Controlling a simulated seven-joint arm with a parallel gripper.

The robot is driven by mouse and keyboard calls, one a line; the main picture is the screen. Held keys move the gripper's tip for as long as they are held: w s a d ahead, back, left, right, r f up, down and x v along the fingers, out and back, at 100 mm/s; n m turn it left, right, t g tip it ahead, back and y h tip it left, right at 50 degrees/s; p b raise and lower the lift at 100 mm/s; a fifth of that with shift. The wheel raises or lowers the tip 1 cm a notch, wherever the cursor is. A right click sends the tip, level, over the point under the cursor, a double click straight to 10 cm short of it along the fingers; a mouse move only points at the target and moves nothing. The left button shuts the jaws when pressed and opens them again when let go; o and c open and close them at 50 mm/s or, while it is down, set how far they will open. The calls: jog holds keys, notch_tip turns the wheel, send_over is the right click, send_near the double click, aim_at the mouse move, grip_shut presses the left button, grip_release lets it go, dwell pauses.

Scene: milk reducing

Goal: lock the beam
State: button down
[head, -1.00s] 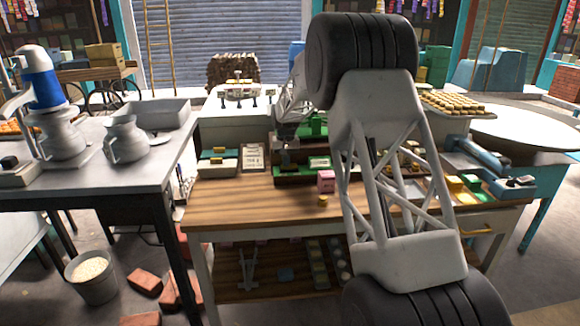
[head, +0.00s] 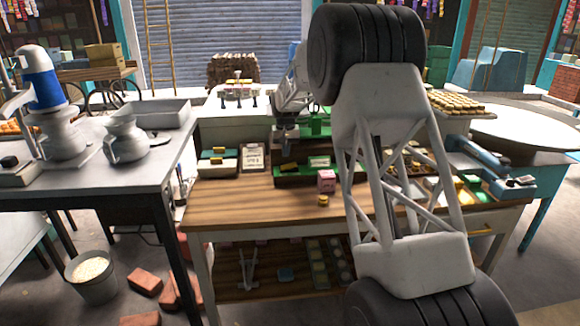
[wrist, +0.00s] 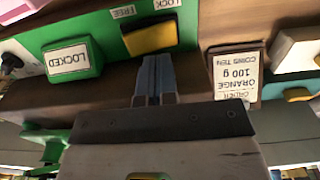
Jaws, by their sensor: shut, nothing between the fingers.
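My gripper (wrist: 154,78) is shut and empty, its fingertips just short of the yellow block (wrist: 150,38) on a green panel. Whether they touch it, I cannot tell. Words FREE and LOCK are printed beside the block. A green block labelled LOCKED (wrist: 72,59) is left of it in the wrist view. In the head view my gripper (head: 285,142) is above the back of the wooden bench, over the yellow block (head: 289,167), with the LOCKED block (head: 318,162) to its right. The beam cannot be made out clearly; my arm hides part of the bench.
An order card reading ORANGE 100 g (wrist: 235,75) stands close to the right of my fingers in the wrist view. A pink box (head: 326,181) and a small yellow weight (head: 323,200) sit on the bench (head: 240,205). The bench's front left is clear.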

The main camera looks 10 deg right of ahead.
aim_at(287, 167)
jog(key=shift+r, duration=1.4)
jog(key=shift+s+d+r, duration=0.1)
jog(key=shift+s+r, duration=0.2)
jog(key=shift+s, duration=0.05)
jog(key=s+d+r, duration=0.2)
jog(key=s+r, duration=0.2)
jog(key=s, duration=0.7)
jog(key=s+d+r+t, duration=0.15)
jog(key=s+r, duration=0.35)
jog(key=s, duration=0.6)
jog(key=s+d+r, duration=0.2)
jog(key=s+r, duration=0.2)
jog(key=s, duration=0.7)
jog(key=s+d+f, duration=0.1)
jog(key=s+f, duration=0.1)
jog(key=s, duration=0.9)
jog(key=s+d+f, duration=0.1)
jog(key=s+f, duration=0.2)
jog(key=s, duration=0.8)
jog(key=s+d+f+t, duration=0.1)
jog(key=s+f, duration=0.1)
jog(key=s, duration=1)
jog(key=shift+f, duration=0.35)
jog(key=shift+s, duration=0.1)
